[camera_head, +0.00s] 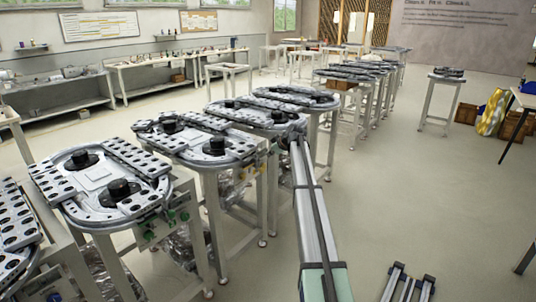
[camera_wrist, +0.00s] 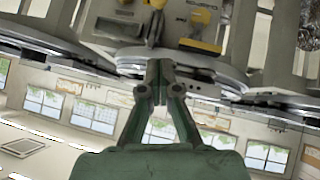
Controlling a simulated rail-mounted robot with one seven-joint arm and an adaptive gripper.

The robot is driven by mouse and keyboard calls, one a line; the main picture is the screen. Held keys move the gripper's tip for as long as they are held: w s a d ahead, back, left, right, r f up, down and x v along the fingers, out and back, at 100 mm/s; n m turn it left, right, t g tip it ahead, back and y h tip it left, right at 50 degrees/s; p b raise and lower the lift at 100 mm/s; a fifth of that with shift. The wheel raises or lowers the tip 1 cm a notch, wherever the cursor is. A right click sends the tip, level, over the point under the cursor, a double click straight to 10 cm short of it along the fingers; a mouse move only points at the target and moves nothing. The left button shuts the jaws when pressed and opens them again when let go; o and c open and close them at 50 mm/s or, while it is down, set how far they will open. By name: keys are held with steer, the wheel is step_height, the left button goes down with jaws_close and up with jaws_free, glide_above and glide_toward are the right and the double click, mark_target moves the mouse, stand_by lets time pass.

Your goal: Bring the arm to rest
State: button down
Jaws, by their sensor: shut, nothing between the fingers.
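My gripper (camera_wrist: 159,72) shows in the wrist view, with its dark fingertips together and nothing between them. Its green body fills the bottom middle of that view. The wrist picture appears upside down, with the windows below and a ring track unit (camera_wrist: 140,58) above. The fingertips overlap the unit's edge in the picture; I cannot tell whether they touch it. The gripper cannot be made out in the head view.
Ring track units (camera_head: 98,186) on white-legged tables form a row from lower left to the back. A long grey beam (camera_head: 310,215) runs beside them. A small table (camera_head: 440,98) stands at right, near a yellow bag (camera_head: 491,113). The floor (camera_head: 410,180) at right is mostly clear.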

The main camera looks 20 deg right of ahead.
steer(key=s+a+f+m+g, duration=0.3)
steer(key=s+a+f, duration=0.4)
steer(key=s+f, duration=0.6)
steer(key=s+a+f+m+g, duration=0.3)
steer(key=s+a+f, duration=0.3)
steer(key=s+f, duration=0.7)
steer(key=s+a+f+m+g, duration=0.25)
steer(key=s+a+f, duration=0.45)
steer(key=s+f, duration=0.65)
steer(key=s+a+f+g, duration=0.2)
steer(key=s+a+f, duration=0.1)
steer(key=s, duration=1.1)
steer(key=s+a+f+n+g+h+p, duration=0.1)
steer(key=s+a+f+g, duration=0.2)
steer(key=s, duration=1.1)
steer(key=s+a+f+g+h, duration=0.1)
steer(key=s+a+f, duration=0.4)
steer(key=s, duration=1)
steer(key=shift+a+g, duration=0.7)
steer(key=shift+g, duration=0.05)
